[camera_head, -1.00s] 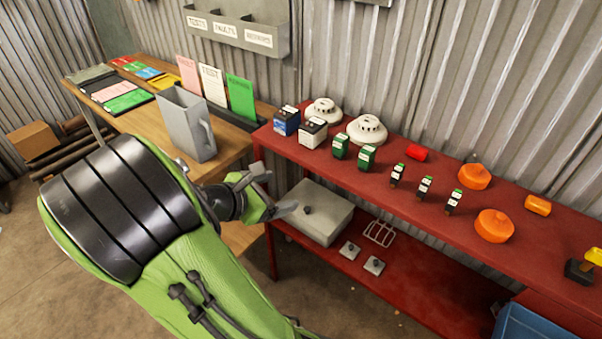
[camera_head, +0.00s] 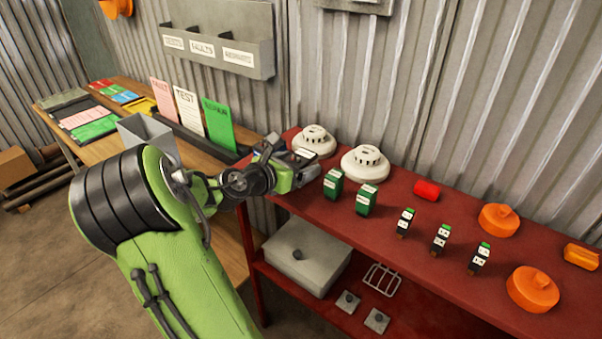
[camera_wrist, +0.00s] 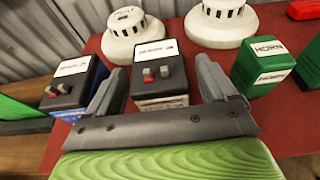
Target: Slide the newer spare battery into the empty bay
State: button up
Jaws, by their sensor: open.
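Two block batteries stand on the red bench, each with a black top, a white label, and a red and a grey terminal. In the wrist view, the left one (camera_wrist: 77,85) has a blue body. The right one (camera_wrist: 157,78) has a pale body with blue near its base. My gripper (camera_wrist: 160,68) is open, with one finger on each side of the right battery; I cannot tell whether they touch it. In the head view my gripper (camera_head: 296,155) hides most of both batteries. The labels are too small to read. No empty bay can be made out.
Two white detectors (camera_head: 365,163) stand close behind the batteries. Green blocks (camera_head: 334,184), including one marked HORN (camera_wrist: 266,68), stand to the right. Small black-and-white modules (camera_head: 440,238) and orange domes (camera_head: 498,219) stand farther right. A grey box (camera_head: 305,250) is on the lower shelf.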

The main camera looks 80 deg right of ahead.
jog(key=shift+d, duration=0.1)
jog(key=shift+c, duration=0.4)
jog(key=shift+r, duration=0.1)
grip_shut()
notch_tip(320, 180, up, 10)
jog(key=p, duration=0.5)
jog(key=shift+r+p, duration=0.1)
jog(key=shift+p, duration=0.25)
